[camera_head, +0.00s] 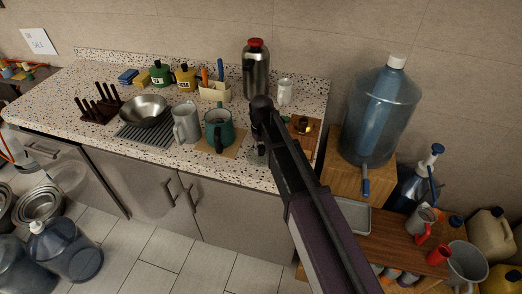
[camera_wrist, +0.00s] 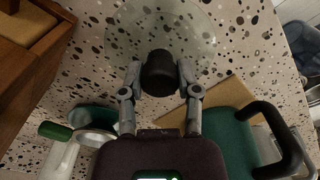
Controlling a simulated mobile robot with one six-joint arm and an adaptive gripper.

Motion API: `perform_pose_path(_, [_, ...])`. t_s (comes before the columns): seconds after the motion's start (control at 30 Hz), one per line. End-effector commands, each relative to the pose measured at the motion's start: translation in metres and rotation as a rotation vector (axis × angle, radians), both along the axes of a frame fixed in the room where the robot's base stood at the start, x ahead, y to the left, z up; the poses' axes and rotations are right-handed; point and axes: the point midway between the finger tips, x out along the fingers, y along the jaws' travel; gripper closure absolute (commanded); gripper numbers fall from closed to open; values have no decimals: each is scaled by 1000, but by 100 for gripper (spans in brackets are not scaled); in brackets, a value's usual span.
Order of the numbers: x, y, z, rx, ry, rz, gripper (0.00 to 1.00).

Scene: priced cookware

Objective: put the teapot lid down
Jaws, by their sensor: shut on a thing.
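My gripper (camera_wrist: 160,88) is shut on the black knob of the clear glass teapot lid (camera_wrist: 203,35). The glass disc spreads out beyond the fingers over the speckled countertop. In the head view the lid (camera_head: 257,156) is a faint shape near the counter's front edge, partly hidden by my arm. I cannot tell whether it touches the counter. A teal pot (camera_head: 218,130) with a dark handle stands on a tan board left of my gripper. The pot also shows at the right of the wrist view (camera_wrist: 231,140).
A grey pitcher (camera_head: 186,122), steel bowl (camera_head: 146,110) and drying rack stand farther left. A wooden tray (camera_head: 304,128) lies right of my gripper, with a white canister (camera_head: 285,92) behind. A steel flask (camera_head: 255,72) stands at the back. The speckled counter (camera_head: 240,172) is bare at the front.

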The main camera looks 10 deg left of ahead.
Motion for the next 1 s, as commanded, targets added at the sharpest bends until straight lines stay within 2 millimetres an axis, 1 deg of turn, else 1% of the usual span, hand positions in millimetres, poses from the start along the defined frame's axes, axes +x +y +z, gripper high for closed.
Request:
perform_pose_path(0.17, [0, 0, 1, 0, 0, 0, 100])
perform_pose_path(0.37, [0, 0, -4, 0, 0, 0, 100])
perform_pose_path(0.4, [0, 0, -3, 0, 0, 0, 48])
perform_pose_path(0.5, [0, 0, -3, 0, 0, 0, 23])
perform_pose_path(1.0, [0, 0, -1, 0, 0, 1, 23])
